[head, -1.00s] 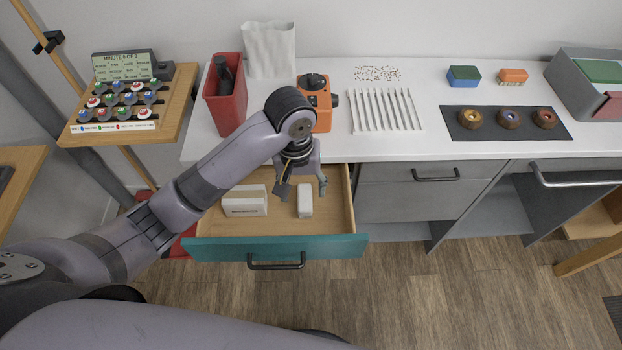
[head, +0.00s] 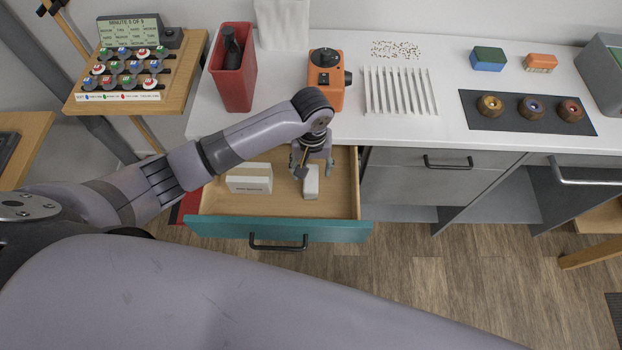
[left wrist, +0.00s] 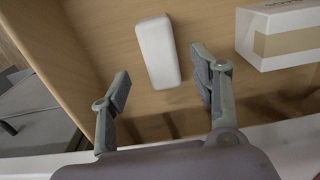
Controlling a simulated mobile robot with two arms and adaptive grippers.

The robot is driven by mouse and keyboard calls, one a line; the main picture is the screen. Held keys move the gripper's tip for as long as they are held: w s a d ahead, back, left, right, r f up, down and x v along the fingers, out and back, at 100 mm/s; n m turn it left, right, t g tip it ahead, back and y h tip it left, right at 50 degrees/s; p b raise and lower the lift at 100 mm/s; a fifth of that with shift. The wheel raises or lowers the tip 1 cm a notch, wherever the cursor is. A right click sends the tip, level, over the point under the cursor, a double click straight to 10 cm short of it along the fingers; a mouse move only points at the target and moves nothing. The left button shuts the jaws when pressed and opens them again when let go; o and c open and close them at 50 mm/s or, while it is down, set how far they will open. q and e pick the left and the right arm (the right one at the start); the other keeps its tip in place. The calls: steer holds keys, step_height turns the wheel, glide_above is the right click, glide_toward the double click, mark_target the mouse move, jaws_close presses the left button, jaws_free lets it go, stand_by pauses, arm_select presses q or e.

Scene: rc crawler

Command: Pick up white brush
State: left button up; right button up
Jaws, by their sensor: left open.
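The white brush (head: 311,186) looks like a plain white rounded block and lies in the open drawer (head: 285,207), right of a white box. No bristles show. In the left wrist view the brush (left wrist: 158,52) lies on the wooden drawer floor, ahead of and between the spread fingers. My left gripper (head: 315,171) is open and empty over the drawer, just above the brush, and hides part of it in the head view. Its fingers also show in the left wrist view (left wrist: 163,82), apart from the brush. My right gripper is not in view.
The white box (head: 249,184) lies beside the brush. The teal drawer front (head: 340,231) and the counter edge bound the opening. An orange device (head: 326,92) and a red bin (head: 236,90) stand on the counter above.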

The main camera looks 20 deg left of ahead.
mark_target(311, 175)
arm_select(q)
steer(key=shift+f, duration=0.35)
step_height(311, 175, down, 4)
steer(key=shift+a+r+p, duration=0.1)
steer(key=shift+r+p, duration=0.05)
steer(key=shift+p, duration=0.15)
steer(key=shift+f, duration=0.45)
steer(key=c, duration=0.4)
jaws_close()
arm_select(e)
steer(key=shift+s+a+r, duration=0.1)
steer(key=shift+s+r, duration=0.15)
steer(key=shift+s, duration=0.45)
arm_select(q)
steer(key=shift+r, duration=0.1)
step_height(311, 175, up, 20)
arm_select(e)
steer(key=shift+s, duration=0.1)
